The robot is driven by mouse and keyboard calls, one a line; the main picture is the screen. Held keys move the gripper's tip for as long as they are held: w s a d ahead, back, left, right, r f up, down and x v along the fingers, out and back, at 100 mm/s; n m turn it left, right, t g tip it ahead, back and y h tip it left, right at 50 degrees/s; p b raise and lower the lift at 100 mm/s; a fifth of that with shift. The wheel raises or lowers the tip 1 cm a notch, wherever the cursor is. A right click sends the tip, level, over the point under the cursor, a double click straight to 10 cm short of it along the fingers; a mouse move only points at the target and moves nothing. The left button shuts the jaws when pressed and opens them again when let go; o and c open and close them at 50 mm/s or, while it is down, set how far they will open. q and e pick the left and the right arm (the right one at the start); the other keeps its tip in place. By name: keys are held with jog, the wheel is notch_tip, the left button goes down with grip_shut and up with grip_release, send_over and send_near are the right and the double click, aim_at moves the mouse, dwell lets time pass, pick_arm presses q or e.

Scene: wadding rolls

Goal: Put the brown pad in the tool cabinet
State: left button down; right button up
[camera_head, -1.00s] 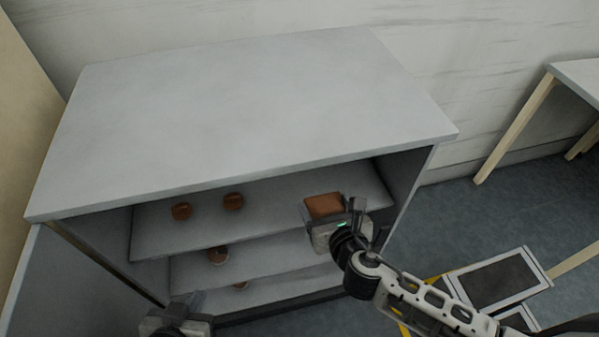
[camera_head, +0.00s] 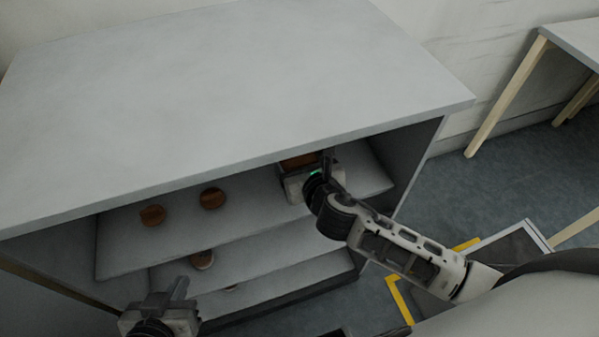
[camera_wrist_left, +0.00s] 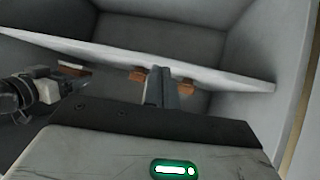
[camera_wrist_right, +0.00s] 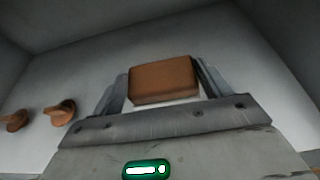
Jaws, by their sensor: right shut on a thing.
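The brown pad (camera_head: 298,161) is between the fingers of my right gripper (camera_head: 305,170), which is shut on it. The right wrist view shows the pad (camera_wrist_right: 163,80) clearly, above the shelf surface. The tool cabinet (camera_head: 230,90) is grey, with an open front and several shelf levels. My right gripper reaches inside the opening at the upper shelf (camera_head: 245,215), towards its right side. The cabinet top's edge partly hides the pad in the head view. My left gripper (camera_head: 178,290) is low in front of the cabinet, empty, its fingers together.
Another (camera_head: 203,260) is on the shelf below. The cabinet top overhangs my right gripper. A table (camera_head: 575,45) stands at the right. The upper shelf between round things and pad is clear.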

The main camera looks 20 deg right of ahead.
notch_tip(320, 180, down, 3)
jog(key=b, duration=0.3)
jog(key=shift+f, duration=0.15)
jog(key=shift+w+f+b, duration=0.1)
jog(key=shift+f+b, duration=0.05)
jog(key=shift+b, duration=0.25)
jog(key=shift+w, duration=0.15)
pick_arm(q)
jog(key=shift+w+d+f+n+t+h, duration=0.35)
jog(key=shift+d+f, duration=0.1)
jog(key=shift+f, duration=0.1)
pick_arm(e)
jog(key=shift+r, duration=0.2)
jog(key=shift+f, duration=0.15)
pick_arm(q)
jog(key=shift+f, duration=0.1)
pick_arm(e)
jog(key=o, duration=1)
